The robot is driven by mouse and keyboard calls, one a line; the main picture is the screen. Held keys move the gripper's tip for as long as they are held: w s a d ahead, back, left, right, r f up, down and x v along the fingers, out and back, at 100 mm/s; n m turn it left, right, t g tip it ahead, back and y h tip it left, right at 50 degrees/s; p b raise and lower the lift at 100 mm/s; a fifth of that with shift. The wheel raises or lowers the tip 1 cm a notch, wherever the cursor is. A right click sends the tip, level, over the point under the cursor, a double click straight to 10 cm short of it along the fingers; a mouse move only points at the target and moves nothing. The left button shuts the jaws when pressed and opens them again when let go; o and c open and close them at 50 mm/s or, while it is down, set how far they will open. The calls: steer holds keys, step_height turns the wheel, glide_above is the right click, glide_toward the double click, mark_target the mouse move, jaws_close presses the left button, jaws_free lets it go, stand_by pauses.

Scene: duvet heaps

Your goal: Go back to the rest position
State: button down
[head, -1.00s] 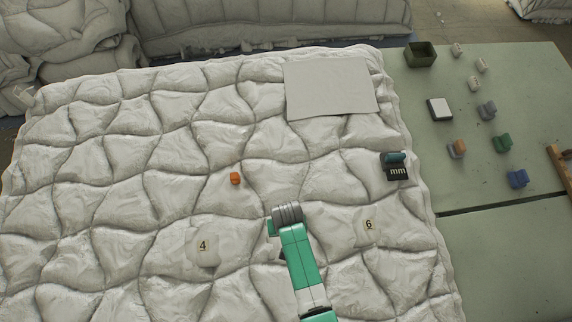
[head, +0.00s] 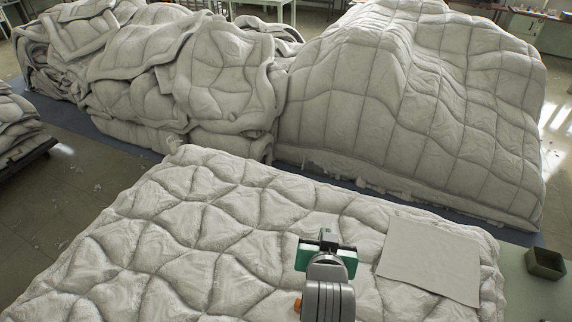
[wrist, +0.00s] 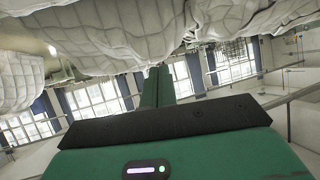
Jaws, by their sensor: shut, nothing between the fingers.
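My gripper (head: 327,240) is raised above the quilted duvet surface (head: 200,230) in the head view, its green body at the end of my grey wrist. In the wrist view its green fingers (wrist: 158,86) stand together, shut with nothing between them. That view is tilted and looks out across the room to windows and pale duvet heaps. An orange block (head: 297,306) lies on the duvet, partly hidden behind my arm.
A flat grey sheet (head: 430,260) lies on the duvet to the right. A dark open box (head: 545,263) stands on the green table at the far right. Large duvet heaps (head: 410,100) fill the back. The air around my gripper looks clear.

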steer(key=s+a+r+t, duration=0.1)
steer(key=a+r+t, duration=0.25)
steer(key=r, duration=1.25)
steer(key=s+a+r+t, duration=0.1)
steer(key=s+r+t, duration=0.2)
steer(key=s+r, duration=0.2)
steer(key=s+a+r+n+t+y, duration=0.1)
steer(key=s+r, duration=0.5)
steer(key=r, duration=0.6)
steer(key=s+a+r+n+t+y, duration=0.1)
steer(key=s+a+r+t, duration=0.2)
steer(key=s+r+t, duration=0.2)
step_height(320, 180, up, 4)
steer(key=shift+s+a+f, duration=0.1)
steer(key=shift+s+a, duration=0.05)
steer(key=shift+s, duration=0.05)
